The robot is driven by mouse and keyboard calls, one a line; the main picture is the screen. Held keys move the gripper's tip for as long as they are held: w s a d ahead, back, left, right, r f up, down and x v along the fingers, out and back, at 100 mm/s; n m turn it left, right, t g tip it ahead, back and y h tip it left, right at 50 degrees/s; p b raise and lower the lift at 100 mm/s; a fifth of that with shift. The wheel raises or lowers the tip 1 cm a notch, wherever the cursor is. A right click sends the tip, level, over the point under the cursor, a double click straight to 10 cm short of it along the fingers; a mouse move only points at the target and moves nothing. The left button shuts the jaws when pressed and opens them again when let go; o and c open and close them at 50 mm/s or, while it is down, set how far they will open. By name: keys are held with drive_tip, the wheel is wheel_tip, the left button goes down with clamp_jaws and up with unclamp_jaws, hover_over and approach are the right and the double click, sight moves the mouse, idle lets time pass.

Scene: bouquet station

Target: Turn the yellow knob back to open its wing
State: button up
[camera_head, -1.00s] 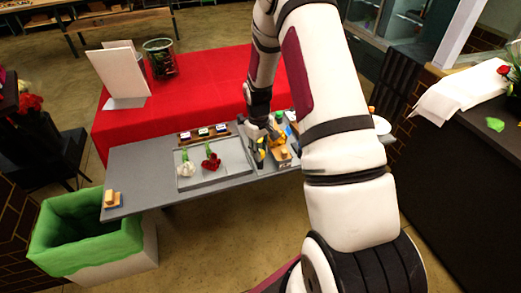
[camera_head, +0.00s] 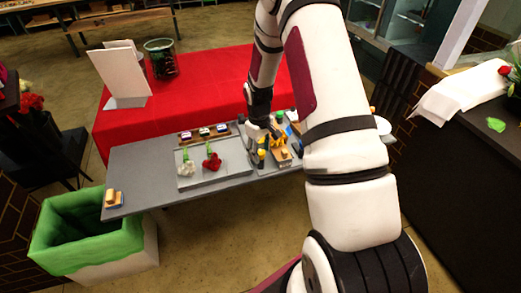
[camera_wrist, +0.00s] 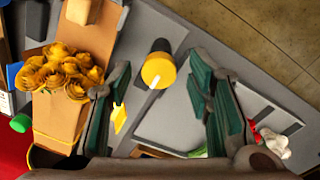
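The yellow knob (camera_wrist: 158,70) is a round yellow cap with a white mark line and a black body, in the upper middle of the wrist view. In the head view the knob (camera_head: 261,155) shows small, just below my gripper. My gripper (camera_wrist: 160,80) is open, its two green-padded fingers spread to the left and right of the knob with visible gaps. I cannot tell whether the fingertips reach down to its height. A small yellow plate (camera_wrist: 118,116) shows beside the left finger; I cannot tell whether it is the wing.
Yellow flowers in a brown wrap (camera_wrist: 62,75) lie close left of my gripper. A grey tray (camera_head: 233,169) with a white and a red flower is on the grey table (camera_head: 140,165). A green-lined bin (camera_head: 80,250) stands at the table's left end.

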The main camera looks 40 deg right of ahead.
wheel_tip(320, 180, up, 12)
drive_tip(key=shift+a, duration=0.25)
idle(0.4)
idle(0.4)
